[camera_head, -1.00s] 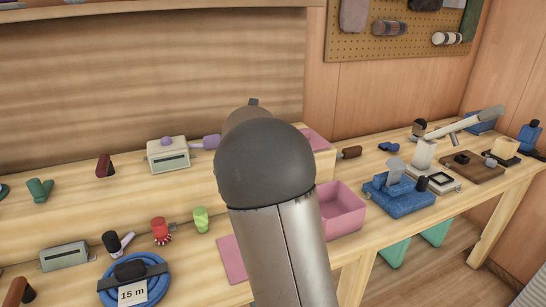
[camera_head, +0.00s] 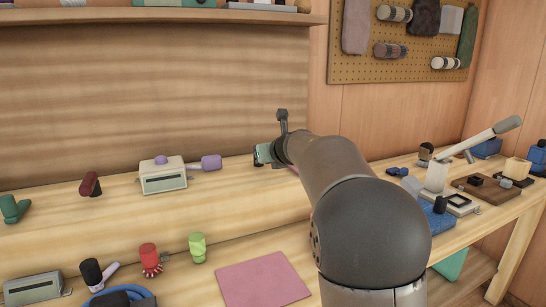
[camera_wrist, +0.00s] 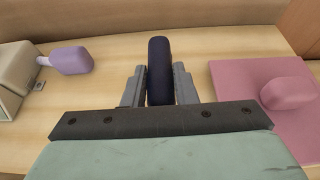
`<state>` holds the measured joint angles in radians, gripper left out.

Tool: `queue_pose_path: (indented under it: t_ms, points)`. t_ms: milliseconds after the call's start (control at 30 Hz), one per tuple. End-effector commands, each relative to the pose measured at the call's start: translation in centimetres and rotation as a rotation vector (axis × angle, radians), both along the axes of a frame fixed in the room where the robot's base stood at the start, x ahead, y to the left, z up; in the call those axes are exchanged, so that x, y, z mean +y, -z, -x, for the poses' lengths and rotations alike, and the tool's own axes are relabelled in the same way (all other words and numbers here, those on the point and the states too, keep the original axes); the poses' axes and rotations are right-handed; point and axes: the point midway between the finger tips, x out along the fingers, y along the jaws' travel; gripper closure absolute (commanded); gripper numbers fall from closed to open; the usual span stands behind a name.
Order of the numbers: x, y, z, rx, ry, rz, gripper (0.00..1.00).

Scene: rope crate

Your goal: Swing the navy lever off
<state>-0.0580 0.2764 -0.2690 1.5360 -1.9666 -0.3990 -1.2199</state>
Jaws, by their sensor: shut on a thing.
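The navy lever (camera_wrist: 159,52) shows in the wrist view as a dark, rounded upright handle between my fingers. My gripper (camera_wrist: 160,82) is shut on it, with one grey finger on each side. Its lower end and its mount are hidden by the gripper body. In the head view my gripper (camera_head: 261,154) is at the back of the bench, to the right of the lilac-handled box. There the lever is mostly hidden, and its angle is hard to tell.
The cream box with a lilac handle (camera_head: 162,178) stands left of my gripper; its handle (camera_wrist: 70,60) also shows in the wrist view. A pink pad with a pink block (camera_wrist: 287,93) lies to the right. A flat pink mat (camera_head: 262,283) lies in front.

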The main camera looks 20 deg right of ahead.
Motion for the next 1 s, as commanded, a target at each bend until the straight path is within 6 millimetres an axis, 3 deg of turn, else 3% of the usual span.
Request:
queue_pose_path:
  t_ms: [267,300,367,767,1000]
  points:
    - [0.0,0.0,0.0,0.000,0.000,0.001,1.00]
    - [0.0,0.0,0.0,0.000,0.000,0.001,0.69]
    - [0.0,0.0,0.0,0.000,0.000,0.001,0.53]
    - [-0.1,-0.5,0.7,-0.002,0.001,0.000,0.53]
    - [-0.9,-2.5,4.9,-0.003,0.001,0.000,0.53]
